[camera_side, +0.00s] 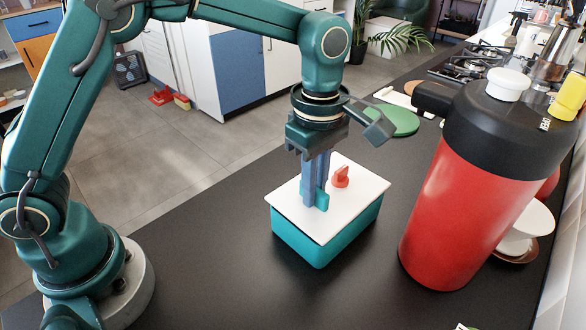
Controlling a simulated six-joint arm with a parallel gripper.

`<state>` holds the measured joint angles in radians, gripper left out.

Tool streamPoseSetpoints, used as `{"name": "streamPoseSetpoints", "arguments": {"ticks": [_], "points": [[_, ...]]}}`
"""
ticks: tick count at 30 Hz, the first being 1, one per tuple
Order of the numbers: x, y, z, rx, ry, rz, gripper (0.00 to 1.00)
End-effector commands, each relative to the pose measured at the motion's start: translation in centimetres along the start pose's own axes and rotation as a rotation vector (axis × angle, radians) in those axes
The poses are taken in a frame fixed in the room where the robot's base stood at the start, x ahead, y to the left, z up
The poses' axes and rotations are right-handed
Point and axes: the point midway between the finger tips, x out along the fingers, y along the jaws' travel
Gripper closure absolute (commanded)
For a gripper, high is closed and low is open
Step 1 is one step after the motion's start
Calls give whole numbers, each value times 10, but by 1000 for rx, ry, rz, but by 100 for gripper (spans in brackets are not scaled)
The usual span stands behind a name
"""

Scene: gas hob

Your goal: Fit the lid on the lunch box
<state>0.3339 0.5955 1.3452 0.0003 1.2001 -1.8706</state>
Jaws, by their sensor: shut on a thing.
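The lunch box (322,248) is a teal, rectangular box on the dark counter. Its white lid (351,208) lies over the top of the box, roughly lined up with it, with its edge reaching slightly past the walls. I cannot tell whether it is fully seated or slightly raised. A red knob (341,176) stands on the lid. My gripper (316,200) points straight down over the lid, left of the red knob. Its blue fingers are shut on a small teal grip (322,200) on the lid, which they partly hide. The inside of the box is hidden.
A large red flask (465,205) with a black top stands close to the right of the box. A white cup (526,225) is partly behind it. A green round board (393,120) lies behind the box, before the hob (465,65).

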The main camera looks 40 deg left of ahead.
Motion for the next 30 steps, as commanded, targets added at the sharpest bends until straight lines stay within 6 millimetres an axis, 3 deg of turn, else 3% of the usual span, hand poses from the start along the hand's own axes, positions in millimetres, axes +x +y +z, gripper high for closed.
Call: {"name": "streamPoseSetpoints", "arguments": {"ticks": [30], "points": [[11,0,0,0,0,0,100]]}}
